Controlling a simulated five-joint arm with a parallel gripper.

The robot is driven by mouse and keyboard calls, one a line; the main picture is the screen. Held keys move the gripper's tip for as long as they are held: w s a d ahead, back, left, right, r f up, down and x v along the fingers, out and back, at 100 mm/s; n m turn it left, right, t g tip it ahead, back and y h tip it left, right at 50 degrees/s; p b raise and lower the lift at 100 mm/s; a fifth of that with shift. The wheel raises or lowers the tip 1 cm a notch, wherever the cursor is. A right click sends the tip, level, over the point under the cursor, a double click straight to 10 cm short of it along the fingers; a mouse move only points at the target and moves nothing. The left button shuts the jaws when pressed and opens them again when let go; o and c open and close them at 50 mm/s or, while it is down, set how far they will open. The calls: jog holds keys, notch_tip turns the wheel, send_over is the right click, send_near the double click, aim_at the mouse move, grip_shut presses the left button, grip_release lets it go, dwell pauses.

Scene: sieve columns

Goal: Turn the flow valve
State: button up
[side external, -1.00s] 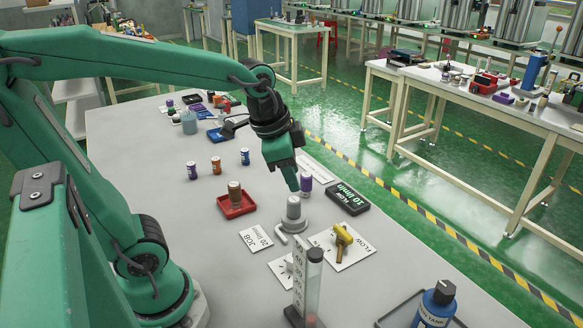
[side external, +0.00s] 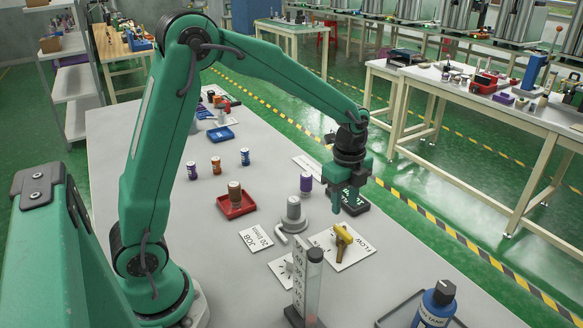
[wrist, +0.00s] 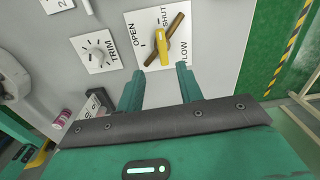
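The flow valve (side external: 341,239) has a yellow handle and stands on a white FLOW card (side external: 356,252). In the wrist view the yellow handle (wrist: 162,47) lies above a diagonal brass bar (wrist: 177,26), between the words OPEN and SHUT. My gripper (side external: 346,201) is above and behind the valve in the side view, apart from it. In the wrist view my gripper (wrist: 160,84) is open and empty, its fingertips just below the valve. A black flow display (side external: 355,203) is partly hidden by my gripper. A JOB card (side external: 257,239) reads 20 l/min.
A TRIM knob (wrist: 97,53) is beside the FLOW card.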

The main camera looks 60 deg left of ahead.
aim_at(343, 231)
jog(key=shift+w+f+m, duration=0.35)
jog(key=shift+f+m, duration=0.05)
jog(key=shift+f, duration=0.2)
jog(key=shift+f, duration=3.9)
grip_shut()
